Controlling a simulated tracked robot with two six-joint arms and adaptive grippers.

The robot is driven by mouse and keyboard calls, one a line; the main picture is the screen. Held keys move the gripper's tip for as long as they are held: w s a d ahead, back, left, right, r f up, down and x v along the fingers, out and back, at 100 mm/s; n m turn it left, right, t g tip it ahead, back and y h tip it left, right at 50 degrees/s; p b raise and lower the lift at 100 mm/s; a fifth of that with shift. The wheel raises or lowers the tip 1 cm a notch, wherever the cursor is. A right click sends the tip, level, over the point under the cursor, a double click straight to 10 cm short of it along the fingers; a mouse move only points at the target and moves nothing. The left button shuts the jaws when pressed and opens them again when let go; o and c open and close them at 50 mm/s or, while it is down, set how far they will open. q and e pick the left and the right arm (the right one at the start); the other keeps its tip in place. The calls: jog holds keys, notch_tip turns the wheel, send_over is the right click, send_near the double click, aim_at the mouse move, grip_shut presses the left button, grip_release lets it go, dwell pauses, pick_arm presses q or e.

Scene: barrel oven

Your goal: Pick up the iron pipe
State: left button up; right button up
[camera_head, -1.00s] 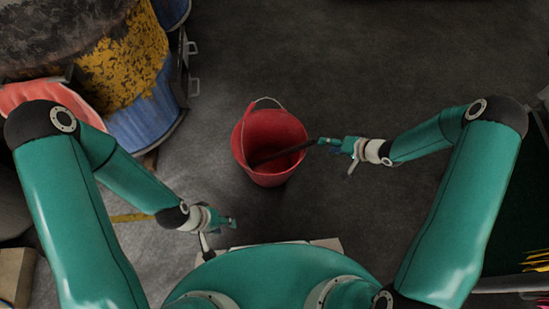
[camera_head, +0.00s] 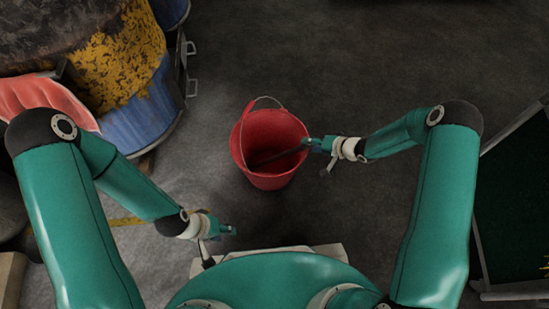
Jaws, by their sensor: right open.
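The iron pipe (camera_head: 281,155) is a thin dark rod that leans in a red bucket (camera_head: 267,182). Its lower end lies inside the bucket and its upper end reaches the bucket's right rim. My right gripper (camera_head: 314,145) is open at the right rim, at the pipe's upper end. Whether its fingers are around the pipe or only beside it is too small to tell. My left gripper (camera_head: 230,230) is low, below and left of the bucket, away from the pipe. Its opening is too small to make out.
A barrel oven (camera_head: 135,110) with yellow and blue paint stands at the upper left. A red piece (camera_head: 45,98) lies in front of it. A dark green framed bin (camera_head: 515,205) stands at the right edge. The grey floor (camera_head: 340,60) behind the bucket is clear.

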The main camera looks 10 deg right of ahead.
jog(key=shift+c, duration=0.2)
grip_shut()
jog(key=shift+r, duration=0.2)
